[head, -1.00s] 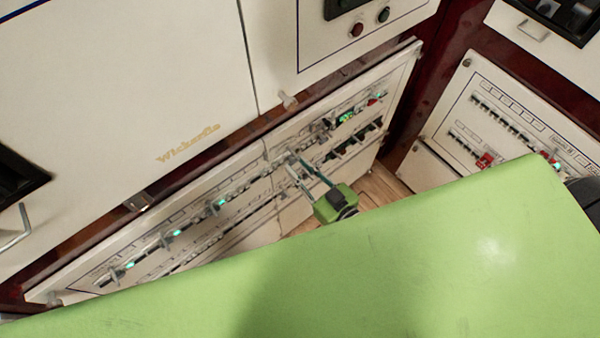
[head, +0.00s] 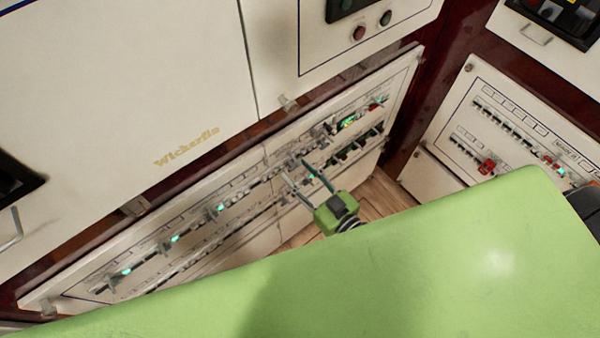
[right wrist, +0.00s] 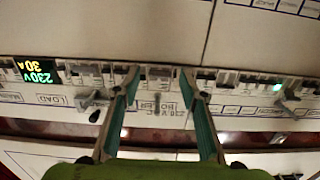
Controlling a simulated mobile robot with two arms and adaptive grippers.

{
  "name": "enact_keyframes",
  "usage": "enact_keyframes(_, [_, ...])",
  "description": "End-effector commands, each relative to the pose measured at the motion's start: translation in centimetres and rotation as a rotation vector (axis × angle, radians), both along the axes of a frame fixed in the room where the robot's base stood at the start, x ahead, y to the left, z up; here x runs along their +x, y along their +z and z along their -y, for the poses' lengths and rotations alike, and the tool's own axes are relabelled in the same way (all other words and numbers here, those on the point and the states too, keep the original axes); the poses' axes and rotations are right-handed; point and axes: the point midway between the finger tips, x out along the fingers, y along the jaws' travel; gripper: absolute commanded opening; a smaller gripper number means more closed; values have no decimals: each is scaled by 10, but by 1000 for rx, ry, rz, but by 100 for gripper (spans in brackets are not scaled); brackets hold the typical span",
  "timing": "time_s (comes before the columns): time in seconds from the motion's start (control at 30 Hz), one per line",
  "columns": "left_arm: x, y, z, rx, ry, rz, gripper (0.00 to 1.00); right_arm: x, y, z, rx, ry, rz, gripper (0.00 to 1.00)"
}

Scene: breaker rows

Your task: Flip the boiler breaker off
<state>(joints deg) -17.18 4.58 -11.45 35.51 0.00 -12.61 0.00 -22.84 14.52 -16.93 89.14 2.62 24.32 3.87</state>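The boiler breaker (right wrist: 158,82) sits in the upper breaker row in the right wrist view, above an upside-down label that appears to read BOILER (right wrist: 150,106). Its lever position is too blurred to tell. My right gripper (right wrist: 160,76) is open, with one finger on each side of this breaker and nothing clearly held. Whether the fingertips touch the panel cannot be told. In the head view, the right gripper (head: 296,169) reaches to the white breaker panel (head: 290,222) from the lower right. The fingers hide part of the rows there. My left gripper is not in view.
Neighbouring breakers stand close on both sides. A lit 230V 30A display (right wrist: 38,72) and metal levers (right wrist: 92,104) protrude nearby. A second breaker panel (head: 500,140) is at the right, and a white cabinet door (head: 130,80) is above. My green arm link covers the lower picture.

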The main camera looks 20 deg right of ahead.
Motion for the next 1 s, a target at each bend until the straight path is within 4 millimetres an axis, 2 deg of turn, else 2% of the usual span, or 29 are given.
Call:
enact_keyframes(0.13, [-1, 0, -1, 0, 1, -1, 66, -4, 0, 1, 0, 0, -1, 39])
enact_keyframes(0.27, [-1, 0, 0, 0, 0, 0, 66, -20, -1, 7, 0, 0, -4, 39])
enact_keyframes(0.5, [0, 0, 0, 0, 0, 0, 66, -68, 2, 24, -2, 0, -5, 39])
enact_keyframes(0.7, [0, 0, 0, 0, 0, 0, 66, -99, 4, 36, -1, 1, -3, 39])
enact_keyframes(0.83, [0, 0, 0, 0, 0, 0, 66, -110, 5, 40, -1, 0, -1, 39])
enact_keyframes(1.0, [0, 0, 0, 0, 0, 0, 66, -113, 6, 41, -1, 0, 0, 39])
